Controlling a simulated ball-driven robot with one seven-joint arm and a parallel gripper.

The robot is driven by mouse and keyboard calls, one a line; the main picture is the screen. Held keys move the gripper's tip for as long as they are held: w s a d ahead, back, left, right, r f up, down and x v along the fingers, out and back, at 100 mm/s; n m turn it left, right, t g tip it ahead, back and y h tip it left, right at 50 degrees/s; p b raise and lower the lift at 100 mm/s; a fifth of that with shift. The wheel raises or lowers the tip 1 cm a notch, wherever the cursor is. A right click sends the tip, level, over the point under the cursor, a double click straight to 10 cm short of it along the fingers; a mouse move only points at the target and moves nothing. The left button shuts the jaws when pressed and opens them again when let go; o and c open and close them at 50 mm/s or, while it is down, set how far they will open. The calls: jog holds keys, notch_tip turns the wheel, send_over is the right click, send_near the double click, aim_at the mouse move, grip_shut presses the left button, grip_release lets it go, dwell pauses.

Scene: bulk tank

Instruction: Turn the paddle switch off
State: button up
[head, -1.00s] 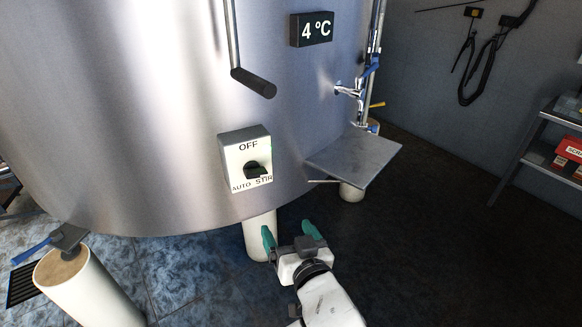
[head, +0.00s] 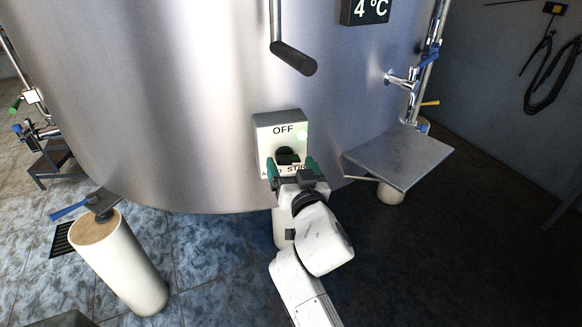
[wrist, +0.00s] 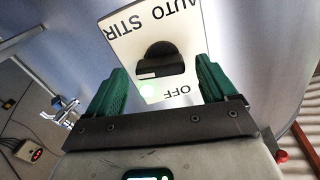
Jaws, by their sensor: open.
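The paddle switch is a black knob (head: 287,157) on a pale box (head: 268,139) fixed to the steel tank. The box reads OFF at the top and AUTO and STIR along the bottom, partly covered by my gripper in the head view. My gripper (head: 291,169) is open in front of the box's lower part, with green fingers. In the wrist view the box is upside down, and the black knob (wrist: 162,62) lies between my open fingers, apart from both. A bright greenish spot (wrist: 150,92) shows on the box face near OFF.
A black-ended handle (head: 293,60) hangs above the switch. A metal shelf (head: 400,157) and a tap (head: 403,79) are at its right. A pale post (head: 122,265) with a blue-handled valve stands at the left. The dark floor at right is clear.

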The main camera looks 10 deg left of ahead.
jog(key=shift+w+a, duration=0.25)
jog(key=shift+w, duration=0.2)
jog(key=c, duration=1.1)
jog(key=shift+o, duration=0.2)
